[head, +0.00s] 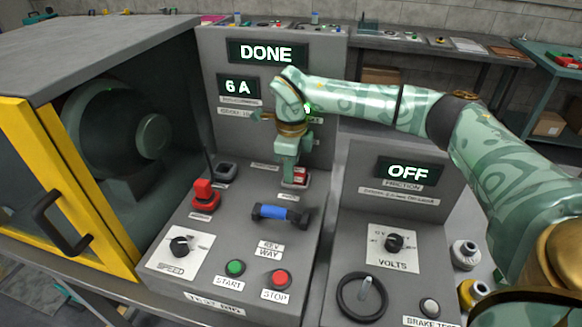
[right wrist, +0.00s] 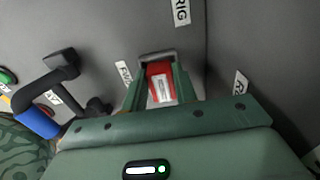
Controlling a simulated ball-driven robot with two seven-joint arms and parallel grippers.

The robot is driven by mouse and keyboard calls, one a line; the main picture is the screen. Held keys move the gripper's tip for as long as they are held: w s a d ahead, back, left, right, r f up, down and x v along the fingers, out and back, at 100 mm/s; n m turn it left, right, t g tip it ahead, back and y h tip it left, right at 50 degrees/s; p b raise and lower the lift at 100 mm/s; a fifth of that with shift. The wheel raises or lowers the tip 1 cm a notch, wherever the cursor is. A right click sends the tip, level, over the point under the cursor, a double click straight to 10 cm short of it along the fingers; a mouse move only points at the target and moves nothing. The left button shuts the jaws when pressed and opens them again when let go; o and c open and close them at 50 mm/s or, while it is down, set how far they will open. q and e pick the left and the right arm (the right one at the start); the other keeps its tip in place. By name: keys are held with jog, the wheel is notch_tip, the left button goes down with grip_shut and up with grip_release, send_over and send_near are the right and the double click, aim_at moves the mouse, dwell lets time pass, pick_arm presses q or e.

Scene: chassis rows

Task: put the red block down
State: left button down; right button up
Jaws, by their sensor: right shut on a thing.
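The red block (head: 299,172) has a pale label on one face. It is at the back right of the console's sloped top, between the fingers of my right gripper (head: 292,167). In the right wrist view the gripper (right wrist: 158,88) is shut on the red block (right wrist: 160,75), one green finger on each side. A grey holder rim (right wrist: 157,56) shows right behind the block. The block is at or just over this holder; I cannot tell whether it is seated. My left gripper is not in view.
Left of the block stand a red-handled switch (head: 203,192) and an empty-looking dark holder (head: 222,171). A blue-gripped handle (head: 281,214) lies in front. The yellow-framed door (head: 60,185) is at left. The upright panel (head: 267,85) reads DONE and 6 A.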

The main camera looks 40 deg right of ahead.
jog(key=shift+f, duration=0.15)
jog(key=o, duration=1.1)
jog(key=shift+c, duration=0.2)
notch_tip(320, 180, up, 12)
jog(key=p, duration=0.3)
jog(key=shift+p, duration=0.4)
jog(key=shift+r, duration=0.2)
